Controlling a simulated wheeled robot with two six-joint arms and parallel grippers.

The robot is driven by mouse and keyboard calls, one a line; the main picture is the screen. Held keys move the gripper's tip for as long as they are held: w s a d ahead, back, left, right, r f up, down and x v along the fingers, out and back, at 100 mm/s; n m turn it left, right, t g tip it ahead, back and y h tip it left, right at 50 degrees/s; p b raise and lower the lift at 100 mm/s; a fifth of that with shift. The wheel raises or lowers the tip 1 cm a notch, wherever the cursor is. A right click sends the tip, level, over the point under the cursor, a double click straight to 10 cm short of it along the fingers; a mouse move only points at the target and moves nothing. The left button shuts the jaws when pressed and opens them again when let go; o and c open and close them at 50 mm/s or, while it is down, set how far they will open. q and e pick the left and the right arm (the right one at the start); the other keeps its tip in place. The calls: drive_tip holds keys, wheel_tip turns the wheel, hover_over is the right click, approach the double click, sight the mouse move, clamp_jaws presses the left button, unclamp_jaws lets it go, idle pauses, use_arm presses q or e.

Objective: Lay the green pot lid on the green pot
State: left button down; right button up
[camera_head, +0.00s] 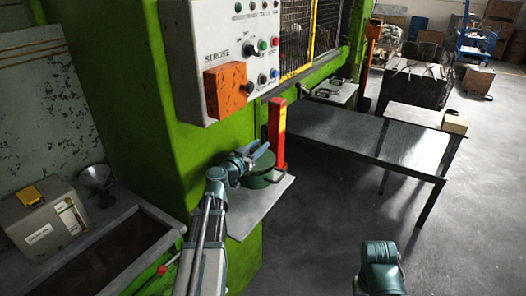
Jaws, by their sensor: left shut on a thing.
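The green pot (262,182) stands on a small grey shelf (244,218) at the side of the green press, in the middle of the head view. My left gripper (262,152) is directly over the pot and shut on the green pot lid, which is largely hidden by the gripper and hard to tell apart from the pot. Whether the lid touches the rim cannot be told. My right arm shows only as a link at the bottom right; its gripper is out of view.
A red and yellow post (277,135) rises close behind the pot. The press control box (235,60) hangs above left. A grey table (345,137) stands to the right, with a yellowish block (455,124) near its corner. Open floor lies at lower right.

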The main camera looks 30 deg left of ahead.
use_arm(q)
drive_tip(key=shift+w+a+f, duration=0.1)
drive_tip(key=shift+w+a, duration=0.2)
drive_tip(key=shift+w, duration=0.25)
drive_tip(key=shift+w+a, duration=0.25)
drive_tip(key=shift+w, duration=0.25)
drive_tip(key=f+b, duration=0.3)
drive_tip(key=shift+w, duration=0.2)
drive_tip(key=shift+s+f+b, duration=0.1)
drive_tip(key=shift+f+b, duration=0.25)
drive_tip(key=shift+b, duration=0.15)
drive_tip(key=shift+r, duration=0.1)
drive_tip(key=shift+f, duration=0.3)
drive_tip(key=c, duration=0.5)
unclamp_jaws()
drive_tip(key=shift+r, duration=0.1)
drive_tip(key=shift+c, duration=0.2)
drive_tip(key=shift+r, duration=0.1)
